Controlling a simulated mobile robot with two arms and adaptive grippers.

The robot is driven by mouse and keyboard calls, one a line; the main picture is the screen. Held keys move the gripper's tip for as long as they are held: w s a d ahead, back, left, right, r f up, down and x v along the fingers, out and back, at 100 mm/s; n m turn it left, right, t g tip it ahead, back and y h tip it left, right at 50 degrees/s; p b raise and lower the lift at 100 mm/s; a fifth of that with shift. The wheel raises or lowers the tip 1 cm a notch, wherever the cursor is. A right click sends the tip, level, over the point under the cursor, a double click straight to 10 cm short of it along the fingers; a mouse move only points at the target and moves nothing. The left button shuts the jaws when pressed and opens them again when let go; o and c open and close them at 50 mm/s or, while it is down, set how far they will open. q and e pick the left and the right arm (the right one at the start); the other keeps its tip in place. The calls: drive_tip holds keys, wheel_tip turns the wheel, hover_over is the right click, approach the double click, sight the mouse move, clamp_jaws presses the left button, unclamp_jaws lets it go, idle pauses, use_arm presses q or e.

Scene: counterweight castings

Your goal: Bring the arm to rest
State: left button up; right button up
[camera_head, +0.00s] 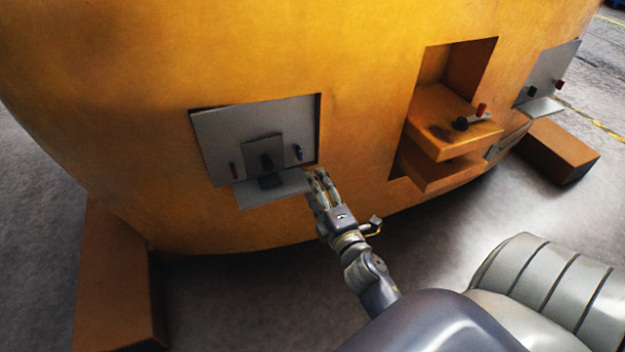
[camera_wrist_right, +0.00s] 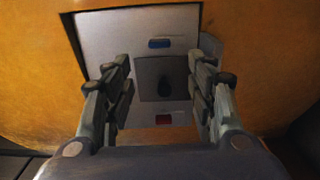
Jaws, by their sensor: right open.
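My right gripper (camera_head: 318,184) reaches up from the bottom right of the head view to the lower right corner of a grey panel (camera_head: 222,130). The panel is set in a recess in a large orange casting (camera_head: 330,60). In the right wrist view the right gripper (camera_wrist_right: 162,92) is open, its fingers apart on both sides of a dark square plate with a black knob (camera_wrist_right: 165,88). Nothing is held between the fingers. A blue piece (camera_wrist_right: 160,43) and a red piece (camera_wrist_right: 163,120) sit above and below the plate. My left gripper is not in view.
An orange recess with ledges (camera_head: 445,135) holds a black and red part (camera_head: 472,119). Another grey panel (camera_head: 545,75) stands at far right. Brown blocks lie on the floor at left (camera_head: 112,285) and right (camera_head: 560,152). Grey floor shows below the casting.

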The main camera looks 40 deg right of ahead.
idle(0.6)
